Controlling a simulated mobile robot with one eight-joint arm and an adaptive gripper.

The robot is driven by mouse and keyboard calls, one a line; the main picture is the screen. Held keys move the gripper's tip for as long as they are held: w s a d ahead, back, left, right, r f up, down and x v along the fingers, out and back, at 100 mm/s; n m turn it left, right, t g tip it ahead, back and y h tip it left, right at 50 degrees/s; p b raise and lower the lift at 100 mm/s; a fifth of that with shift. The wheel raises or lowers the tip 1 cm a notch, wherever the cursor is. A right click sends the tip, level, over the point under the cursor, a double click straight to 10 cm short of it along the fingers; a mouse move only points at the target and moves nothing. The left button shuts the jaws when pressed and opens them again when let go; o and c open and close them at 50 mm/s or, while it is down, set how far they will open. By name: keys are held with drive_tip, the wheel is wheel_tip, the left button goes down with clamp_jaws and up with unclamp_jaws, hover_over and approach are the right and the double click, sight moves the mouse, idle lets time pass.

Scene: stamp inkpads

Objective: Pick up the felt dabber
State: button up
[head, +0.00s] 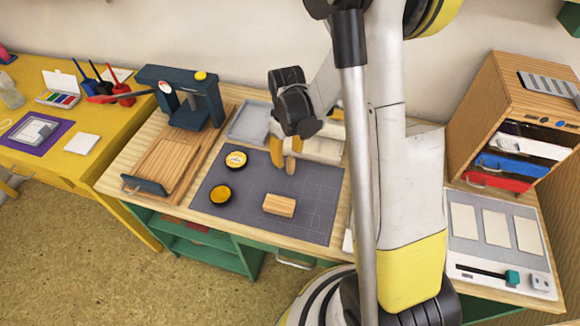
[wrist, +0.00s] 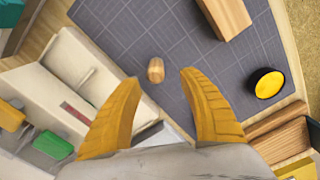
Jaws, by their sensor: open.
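The felt dabber looks to be the small wooden barrel-shaped piece (head: 291,167) on the grey gridded mat (head: 318,215), near the mat's back edge. In the wrist view the same piece (wrist: 155,71) lies on the mat beyond my fingertips, in line with the gap between them. Its felt end cannot be made out. My gripper (head: 286,151) is open and points down just above the dabber, with nothing between its fingers. In the wrist view its two yellow fingers (wrist: 160,78) stand wide apart, one on each side of the dabber, not visibly touching it.
A wooden block (head: 279,205) lies on the mat in front of the dabber. Two round inkpads, one pale-topped (head: 236,159) and one yellow (head: 219,193), lie to the left. A white compartment box (wrist: 75,85) stands close beside my gripper. The mat's front right is clear.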

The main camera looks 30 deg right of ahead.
sight(291, 166)
drive_tip(key=f+b, duration=0.1)
drive_tip(key=f, duration=0.1)
drive_tip(key=f+b, duration=0.2)
drive_tip(key=f, duration=0.1)
drive_tip(key=shift+s+d+f, duration=0.2)
drive_tip(key=shift+d+f, duration=0.1)
drive_tip(key=shift+d, duration=0.05)
drive_tip(key=shift+r, duration=0.1)
clamp_jaws()
